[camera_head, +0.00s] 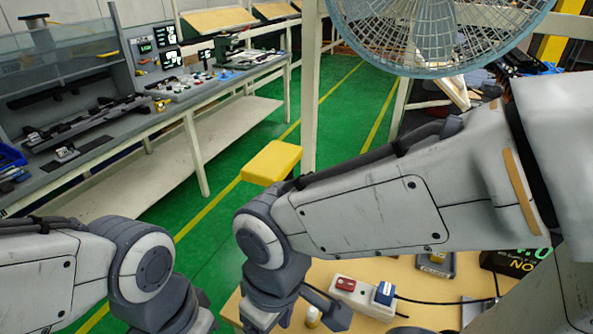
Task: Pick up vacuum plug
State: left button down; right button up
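A white power strip (362,298) lies on the light wooden table, below my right forearm. It has a red part (345,283) at its left and a blue plug-like block (384,293) at its right, beside a dark cable. I cannot tell whether this block is the vacuum plug. My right arm reaches across from the right. Its dark wrist points down left of the strip, with a gripper part (330,312) near the strip's left end; its fingers are not clear. A small white and yellow item (313,316) shows beside it. My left arm's wrist is at the bottom left; its gripper is out of frame.
The wooden table (325,272) has dark devices (438,262) at its right and a cable (450,302) across it. Beyond are a yellow stool (271,162), a large fan (435,35) and a long workbench (110,135) at left. Green floor lies between.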

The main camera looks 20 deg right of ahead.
aim_at(384, 295)
jog(key=u, duration=1.05)
jog(key=i, duration=0.35)
jog(key=z, duration=2.5)
